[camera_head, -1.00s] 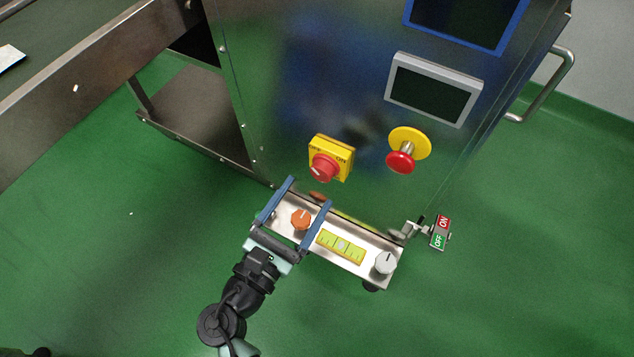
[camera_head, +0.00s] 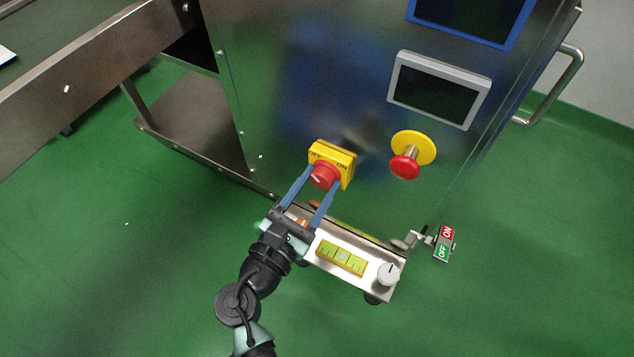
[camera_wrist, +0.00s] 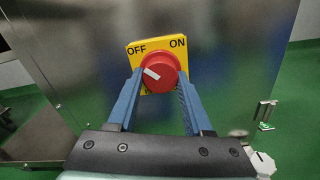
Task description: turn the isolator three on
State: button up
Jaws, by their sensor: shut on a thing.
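The isolator is a red rotary knob (camera_head: 323,176) on a yellow plate (camera_head: 345,157) on the machine's steel front. In the wrist view the plate (camera_wrist: 134,47) reads OFF at left and ON at right. The white mark on the red knob (camera_wrist: 163,72) points up-left, towards OFF. My gripper (camera_head: 317,180) has its two blue fingers on either side of the knob and is shut on it. The fingers hide the lower corners of the plate.
Below stands a steel shelf box (camera_head: 362,279) with a silver knob (camera_head: 388,273), a yellow label strip (camera_head: 342,257) and an orange knob (camera_head: 303,222) partly behind my gripper. A red emergency button (camera_head: 405,167) sits to the right. An ON/OFF switch (camera_head: 446,243) hangs at the box's right end.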

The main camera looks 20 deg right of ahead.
grip_shut()
jog(key=shift+m, duration=0.3)
jog(key=m, duration=0.3)
jog(key=shift+a+m, duration=0.1)
jog(key=shift+m, duration=0.2)
jog(key=m, duration=0.3)
jog(key=shift+m, duration=0.3)
jog(key=m+b, duration=0.2)
jog(key=m, duration=0.3)
jog(key=shift+w+a, duration=0.1)
jog(key=shift+r+m+b, duration=0.15)
jog(key=shift+m+b, duration=1)
jog(key=shift+m, duration=1.35)
